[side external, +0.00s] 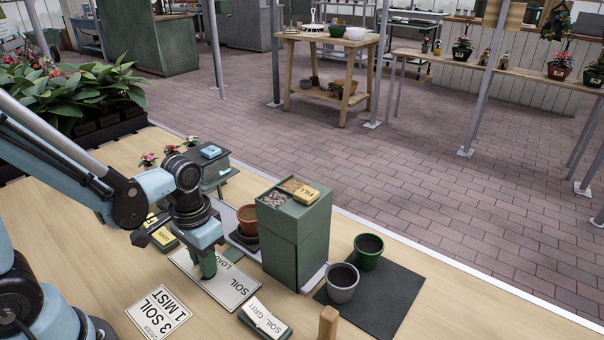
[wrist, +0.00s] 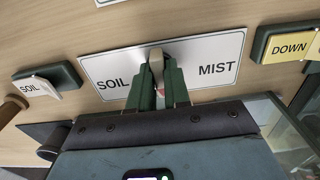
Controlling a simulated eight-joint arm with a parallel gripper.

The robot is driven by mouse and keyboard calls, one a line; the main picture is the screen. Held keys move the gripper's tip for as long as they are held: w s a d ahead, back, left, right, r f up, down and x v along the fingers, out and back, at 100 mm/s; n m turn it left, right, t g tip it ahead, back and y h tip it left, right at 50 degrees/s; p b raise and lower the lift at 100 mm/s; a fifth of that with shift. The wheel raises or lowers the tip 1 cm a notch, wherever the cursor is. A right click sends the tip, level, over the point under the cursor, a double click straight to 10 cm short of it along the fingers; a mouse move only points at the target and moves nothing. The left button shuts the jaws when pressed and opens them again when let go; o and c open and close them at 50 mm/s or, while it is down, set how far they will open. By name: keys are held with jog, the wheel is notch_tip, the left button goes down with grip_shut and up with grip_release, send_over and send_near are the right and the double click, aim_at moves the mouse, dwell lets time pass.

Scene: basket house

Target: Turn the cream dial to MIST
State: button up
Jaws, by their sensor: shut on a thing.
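The cream dial (wrist: 156,64) is at the middle of a white plate (wrist: 100,67) in the wrist view, between the words SOIL on the left and MIST on the right. My gripper (wrist: 160,85) is shut on the dial, with a green finger on each side of it. The dial's narrow top shows between the fingers; its lower part is hidden, and I cannot tell exactly which way it points. In the side view my gripper (side external: 208,268) reaches down onto the same plate (side external: 236,291) and hides the dial.
A DOWN switch (wrist: 289,47) is right of the plate and a SOIL-marked rocker (wrist: 36,88) left. In the side view a green cabinet (side external: 295,240) stands close by, with a grey pot (side external: 342,285) and green pot (side external: 368,252) beyond. A card (side external: 158,312) lies in front.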

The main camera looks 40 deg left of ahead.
jog(key=n, duration=0.6)
dwell(0.3)
jog(key=n, duration=0.6)
jog(key=o, duration=1.4)
jog(key=shift+o, duration=0.2)
